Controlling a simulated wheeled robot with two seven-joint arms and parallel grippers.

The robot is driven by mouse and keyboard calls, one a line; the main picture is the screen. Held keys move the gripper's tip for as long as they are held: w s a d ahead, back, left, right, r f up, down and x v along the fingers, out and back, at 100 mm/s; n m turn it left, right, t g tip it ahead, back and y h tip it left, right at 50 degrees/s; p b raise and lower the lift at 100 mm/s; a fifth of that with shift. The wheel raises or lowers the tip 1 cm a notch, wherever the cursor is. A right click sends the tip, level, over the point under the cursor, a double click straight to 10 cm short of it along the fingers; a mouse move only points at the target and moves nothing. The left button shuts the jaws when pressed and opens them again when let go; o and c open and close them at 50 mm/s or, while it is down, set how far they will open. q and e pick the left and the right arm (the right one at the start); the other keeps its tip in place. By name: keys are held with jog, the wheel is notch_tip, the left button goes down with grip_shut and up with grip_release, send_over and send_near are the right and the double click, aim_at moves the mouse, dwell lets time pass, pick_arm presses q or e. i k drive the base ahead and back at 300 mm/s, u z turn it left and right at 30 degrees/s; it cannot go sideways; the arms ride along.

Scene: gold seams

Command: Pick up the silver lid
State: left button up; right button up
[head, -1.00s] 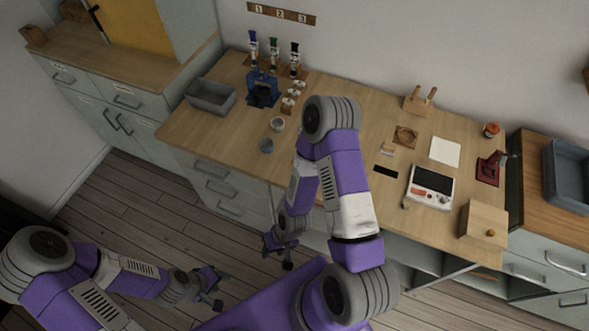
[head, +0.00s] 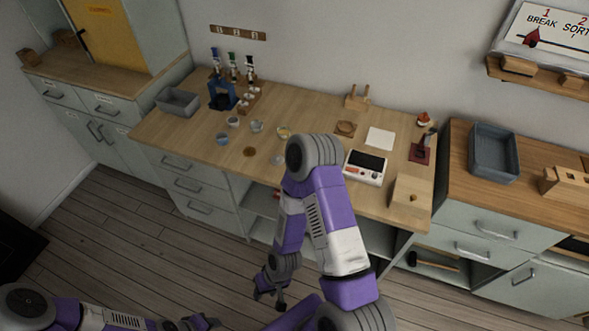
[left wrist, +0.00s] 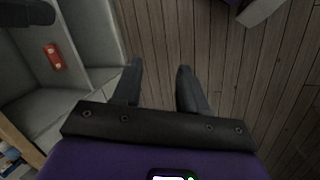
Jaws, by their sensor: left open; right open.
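Several small round pieces lie on the wooden worktop in the head view. A pale silvery one (head: 257,126) is near the middle left, and another greyish one (head: 277,159) is close to my right arm. They are too small for me to tell which is the silver lid. My right gripper (head: 269,293) hangs over the floor in front of the worktop, open and empty, well away from them. My left gripper (left wrist: 157,85) is open and empty over the floor in the left wrist view.
The worktop (head: 185,142) also holds a grey bin (head: 178,101), a blue stand (head: 221,95), a white scale (head: 366,167) and a wooden box (head: 411,202). A side counter with a blue-grey tray (head: 494,152) stands at right. My right arm covers part of the worktop's front.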

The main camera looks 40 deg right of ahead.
aim_at(277, 160)
jog(key=z, duration=0.7)
jog(key=i, duration=0.45)
jog(key=z, duration=0.05)
